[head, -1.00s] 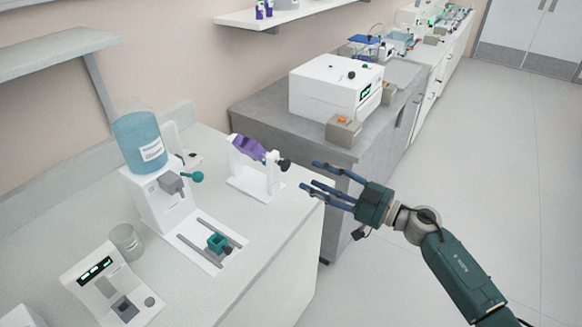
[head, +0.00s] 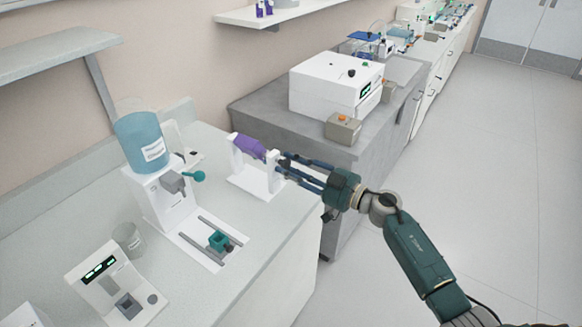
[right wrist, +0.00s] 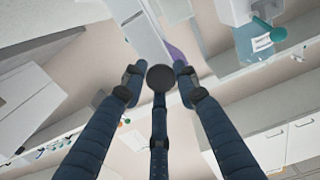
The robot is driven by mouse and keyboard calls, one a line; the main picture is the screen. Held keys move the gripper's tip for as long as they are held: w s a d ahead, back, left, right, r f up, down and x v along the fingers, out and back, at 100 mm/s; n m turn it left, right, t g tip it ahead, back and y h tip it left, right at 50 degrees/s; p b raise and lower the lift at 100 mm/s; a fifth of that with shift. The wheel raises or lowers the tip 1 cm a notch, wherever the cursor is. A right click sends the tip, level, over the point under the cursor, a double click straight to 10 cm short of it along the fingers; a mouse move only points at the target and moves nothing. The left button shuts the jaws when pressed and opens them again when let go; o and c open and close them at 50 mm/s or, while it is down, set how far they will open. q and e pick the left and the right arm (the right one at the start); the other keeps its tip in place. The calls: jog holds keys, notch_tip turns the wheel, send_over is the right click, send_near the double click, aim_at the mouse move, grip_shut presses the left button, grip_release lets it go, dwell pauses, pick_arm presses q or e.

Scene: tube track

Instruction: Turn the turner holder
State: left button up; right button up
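The turner holder is a white stand (head: 246,183) on the near counter, with a purple tube (head: 248,146) lying tilted across its top. The tube's purple also shows in the right wrist view (right wrist: 174,52). The holder's dark round knob (right wrist: 160,77) faces the right wrist camera; in the head view my fingers cover it. My right gripper (head: 282,165) is at the knob end of the holder. Its fingers are spread around the knob, with visible gaps at the two upper fingertips; whether the lower finger touches it I cannot tell. My left gripper is not in view.
A small device with a green display (head: 103,267) is nearer. A white box machine (head: 328,90) is on the grey bench behind. The floor at right is clear.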

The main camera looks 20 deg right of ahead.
jog(key=shift+f, duration=0.1)
jog(key=c, duration=0.3)
